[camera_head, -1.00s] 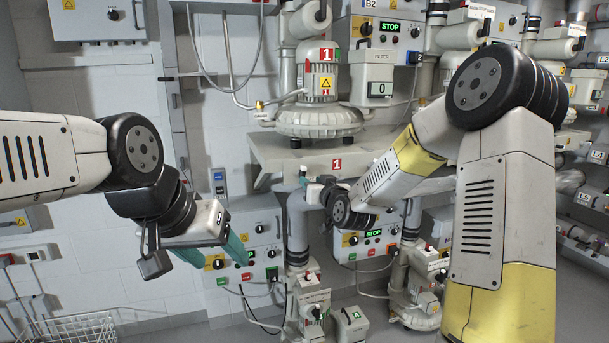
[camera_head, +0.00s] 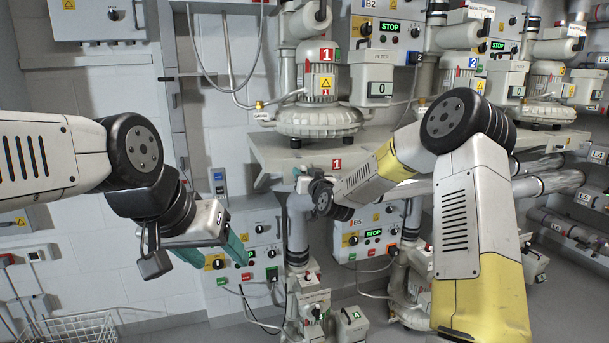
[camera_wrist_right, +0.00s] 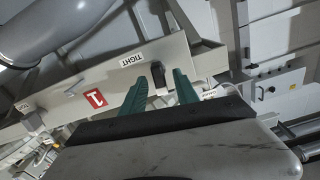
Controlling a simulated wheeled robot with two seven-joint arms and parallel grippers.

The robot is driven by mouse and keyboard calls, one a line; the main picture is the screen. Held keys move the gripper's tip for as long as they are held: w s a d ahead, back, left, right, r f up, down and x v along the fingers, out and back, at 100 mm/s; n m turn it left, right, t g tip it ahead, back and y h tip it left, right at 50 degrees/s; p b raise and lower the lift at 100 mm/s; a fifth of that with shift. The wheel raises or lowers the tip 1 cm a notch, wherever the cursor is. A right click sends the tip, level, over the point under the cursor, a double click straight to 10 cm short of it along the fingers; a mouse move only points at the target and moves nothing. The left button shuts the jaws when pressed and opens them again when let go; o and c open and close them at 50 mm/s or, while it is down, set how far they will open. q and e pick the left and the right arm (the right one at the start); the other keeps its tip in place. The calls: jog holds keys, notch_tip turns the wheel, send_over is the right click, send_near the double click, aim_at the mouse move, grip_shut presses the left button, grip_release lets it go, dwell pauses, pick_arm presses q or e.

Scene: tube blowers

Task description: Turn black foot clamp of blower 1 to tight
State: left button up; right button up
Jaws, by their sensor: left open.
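Blower 1 (camera_head: 318,117) stands on a grey shelf marked with a red 1 plate (camera_head: 337,164). In the right wrist view, a small black clamp (camera_wrist_right: 158,73) shows on the pale shelf frame beside a TIGHT label (camera_wrist_right: 131,57). My right gripper (camera_wrist_right: 160,93) is open, its two green fingers spread to either side of the clamp's line; I cannot tell whether they touch it. In the head view the right gripper (camera_head: 302,180) is small, at the shelf's front edge, and the clamp cannot be made out. My left gripper (camera_head: 236,246) is open and empty, low at left.
Control boxes (camera_head: 258,243) hang on the wall below the shelf. A grey pipe (camera_head: 298,228) runs down under the shelf near my right gripper. Blower 2 (camera_head: 466,85) stands further right. A wire basket (camera_head: 75,328) is at lower left.

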grip_shut()
jog(key=shift+m, duration=0.3)
jog(key=shift+w+d+f+m, duration=0.1)
jog(key=shift+d+f+m, duration=0.15)
jog(key=shift+m, duration=2.35)
jog(key=shift+d+f+m, duration=0.1)
jog(key=shift+f+m, duration=0.1)
jog(key=shift+m, duration=2.4)
jog(key=shift+w+d+f+m, duration=0.1)
jog(key=shift+d+f+m, duration=0.15)
jog(key=shift+m, duration=2.35)
jog(key=shift+a, duration=0.1)
